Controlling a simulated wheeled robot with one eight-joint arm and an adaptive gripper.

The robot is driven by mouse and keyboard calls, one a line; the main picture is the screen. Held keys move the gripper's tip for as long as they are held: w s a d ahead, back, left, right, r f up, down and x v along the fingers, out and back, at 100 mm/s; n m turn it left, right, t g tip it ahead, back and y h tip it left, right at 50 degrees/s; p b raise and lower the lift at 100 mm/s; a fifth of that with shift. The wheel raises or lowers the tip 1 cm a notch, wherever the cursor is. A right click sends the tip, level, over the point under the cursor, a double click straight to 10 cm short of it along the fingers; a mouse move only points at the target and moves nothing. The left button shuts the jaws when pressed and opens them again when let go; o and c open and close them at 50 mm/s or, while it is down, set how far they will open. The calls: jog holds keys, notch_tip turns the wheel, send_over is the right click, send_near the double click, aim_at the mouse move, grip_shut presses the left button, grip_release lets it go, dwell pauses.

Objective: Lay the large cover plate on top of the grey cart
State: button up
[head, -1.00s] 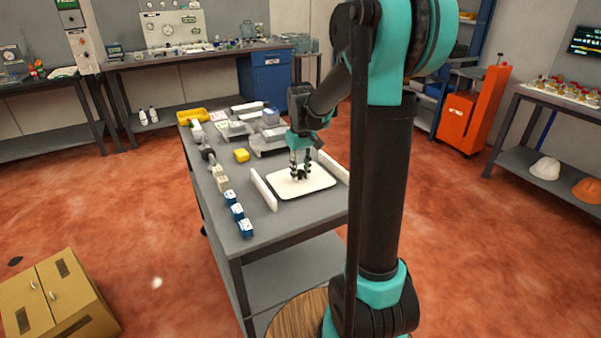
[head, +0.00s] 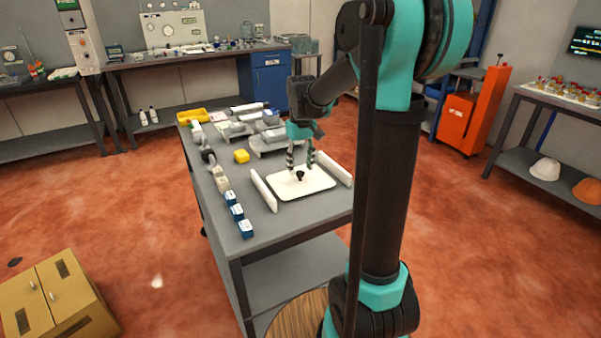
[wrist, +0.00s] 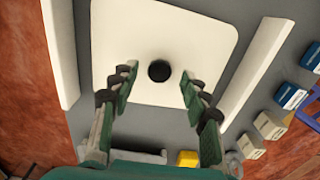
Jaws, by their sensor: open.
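The large cover plate (head: 316,186) is a white, rounded square with a dark rim and a black knob (head: 300,176) in its middle. It lies flat between two white upright side rails on the grey cart (head: 286,219). My gripper (head: 301,166) is open and empty above the plate, its fingers spread and apart from the knob. In the wrist view the plate (wrist: 195,45) fills the middle. The knob (wrist: 159,71) shows between the open fingertips (wrist: 160,78). What lies under the plate is hidden.
The white rails (head: 264,190) flank the plate. Blue-and-white blocks (head: 237,212) line the cart's left edge.

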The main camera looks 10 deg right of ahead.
aim_at(301, 172)
notch_tip(301, 172, up, 9)
dwell(0.3)
